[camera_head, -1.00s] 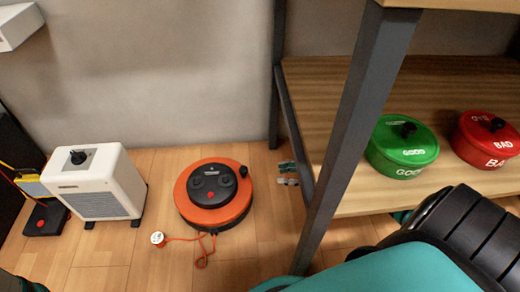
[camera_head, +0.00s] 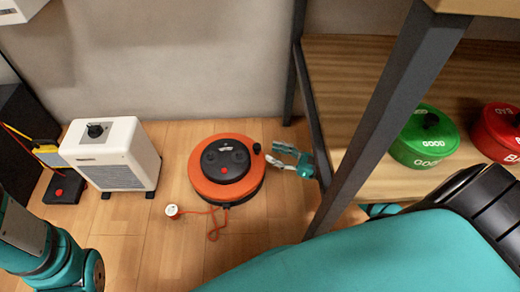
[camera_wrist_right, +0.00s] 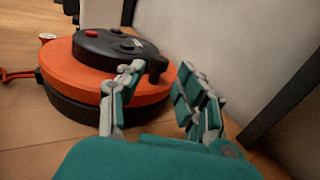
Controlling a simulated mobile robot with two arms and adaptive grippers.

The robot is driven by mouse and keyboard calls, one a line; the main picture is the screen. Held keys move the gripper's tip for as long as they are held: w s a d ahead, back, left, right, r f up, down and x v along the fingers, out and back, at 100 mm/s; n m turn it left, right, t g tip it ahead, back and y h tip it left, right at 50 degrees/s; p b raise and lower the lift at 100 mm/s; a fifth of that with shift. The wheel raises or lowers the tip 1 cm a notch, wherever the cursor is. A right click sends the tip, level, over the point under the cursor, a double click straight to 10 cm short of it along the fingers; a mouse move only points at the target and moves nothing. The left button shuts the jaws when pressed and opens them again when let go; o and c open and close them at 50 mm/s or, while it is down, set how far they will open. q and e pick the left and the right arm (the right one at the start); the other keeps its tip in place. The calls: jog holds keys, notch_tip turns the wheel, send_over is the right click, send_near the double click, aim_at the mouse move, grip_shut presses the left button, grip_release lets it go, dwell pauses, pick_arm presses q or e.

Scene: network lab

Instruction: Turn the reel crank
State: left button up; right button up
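The cable reel (camera_head: 200,181) is a round orange drum with a black top, lying flat on the wooden floor near the wall. Its black crank knob (camera_head: 257,148) stands up at the right side of the top, and also shows in the right wrist view (camera_wrist_right: 156,64). My right gripper (camera_head: 274,154) is open just right of the knob. In the right wrist view its two jointed fingers (camera_wrist_right: 162,76) are apart, with the left finger in front of the reel's edge and the knob just beyond the fingertips. My left arm shows at the lower left; its gripper is out of view.
A dark shelf leg (camera_head: 375,120) stands right of the reel, close to my right arm. Green (camera_head: 424,145) and red (camera_head: 497,130) pots sit on the shelf. A white heater (camera_head: 112,153) stands left. An orange cord with a plug (camera_head: 172,211) lies on the floor.

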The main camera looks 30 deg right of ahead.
aim_at(260, 147)
jog(key=b+x, duration=0.1)
jog(key=x, duration=0.3)
jog(key=shift+w+a+f, duration=0.1)
jog(key=shift+w+a, duration=0.1)
jog(key=shift+w, duration=0.05)
jog(key=shift+w+a, duration=0.4)
jog(key=shift+w, duration=0.15)
jog(key=shift+c, duration=0.3)
grip_shut()
